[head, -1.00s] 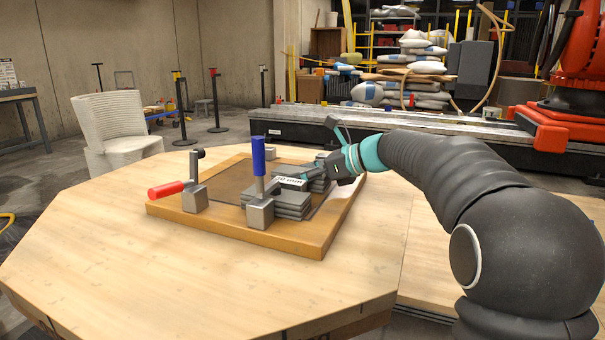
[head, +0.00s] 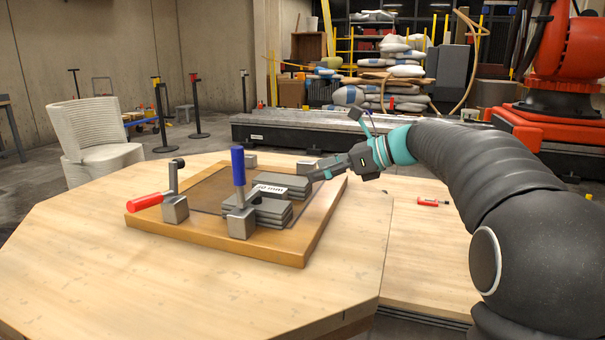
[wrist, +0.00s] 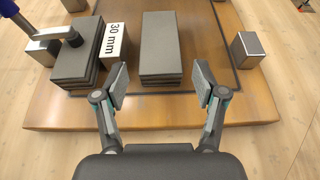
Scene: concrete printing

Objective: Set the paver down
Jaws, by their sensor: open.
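In the wrist view a grey paver stack (wrist: 160,45) lies on the wooden board, just beyond and between my fingertips. My gripper (wrist: 161,84) is open and empty, its fingers apart from the stack. In the head view my gripper (head: 318,172) is at the right end of that stack (head: 287,184). A white block marked 30 mm (wrist: 113,42) stands between it and a second grey stack (wrist: 78,55) to the left; it also shows in the head view (head: 268,191). The second stack has a clamp arm over it.
The board (head: 290,250) carries a blue-handled clamp (head: 238,165), a red-handled clamp (head: 148,201) and a metal block (wrist: 246,49) to the right of my fingers. A red-handled tool (head: 432,202) lies on the table at right. The front of the table is clear.

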